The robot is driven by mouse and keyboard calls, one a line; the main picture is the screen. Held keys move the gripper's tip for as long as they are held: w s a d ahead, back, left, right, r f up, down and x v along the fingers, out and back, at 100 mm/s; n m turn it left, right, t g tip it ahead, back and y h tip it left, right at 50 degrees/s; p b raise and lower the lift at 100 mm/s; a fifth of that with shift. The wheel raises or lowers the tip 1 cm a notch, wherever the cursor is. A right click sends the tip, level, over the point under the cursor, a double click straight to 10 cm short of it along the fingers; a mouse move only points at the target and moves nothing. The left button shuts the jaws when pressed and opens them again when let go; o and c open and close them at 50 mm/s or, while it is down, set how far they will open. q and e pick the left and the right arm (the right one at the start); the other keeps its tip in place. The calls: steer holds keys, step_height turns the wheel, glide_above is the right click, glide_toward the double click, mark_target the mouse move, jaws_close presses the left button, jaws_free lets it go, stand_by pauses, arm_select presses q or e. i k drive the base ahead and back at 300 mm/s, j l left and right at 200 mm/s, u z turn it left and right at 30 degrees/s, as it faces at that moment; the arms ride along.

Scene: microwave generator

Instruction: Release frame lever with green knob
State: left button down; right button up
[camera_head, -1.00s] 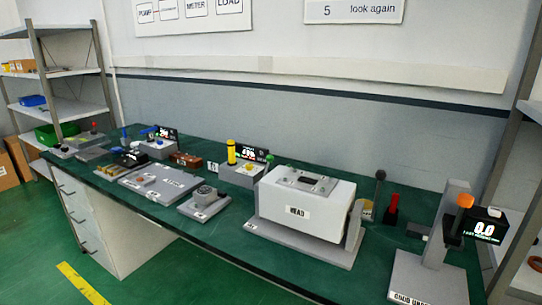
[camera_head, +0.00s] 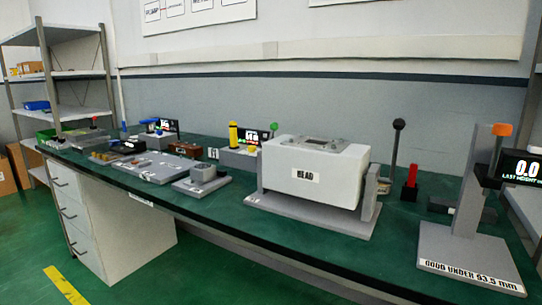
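A small green knob (camera_head: 273,127) shows behind the left end of the white box labelled HEAD (camera_head: 330,186). The lever under the knob is mostly hidden, and I cannot tell its position. The HEAD box sits on a grey frame (camera_head: 258,200) with a flat base and upright end plates. Neither of my grippers is in view.
The long green bench (camera_head: 225,212) holds several devices. Right of the box stand a black-knobbed lever (camera_head: 398,125), a red block (camera_head: 410,182), and a grey gauge stand (camera_head: 465,205) with an orange knob (camera_head: 501,129). Its display (camera_head: 525,167) reads 0.0.

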mark_target(273, 126)
steer(key=i+j+z, duration=0.5)
steer(key=i+j, duration=0.15)
steer(key=i+j+z, duration=0.25)
steer(key=j, duration=0.3)
steer(key=i+j+z, duration=0.25)
steer(key=j, duration=0.3)
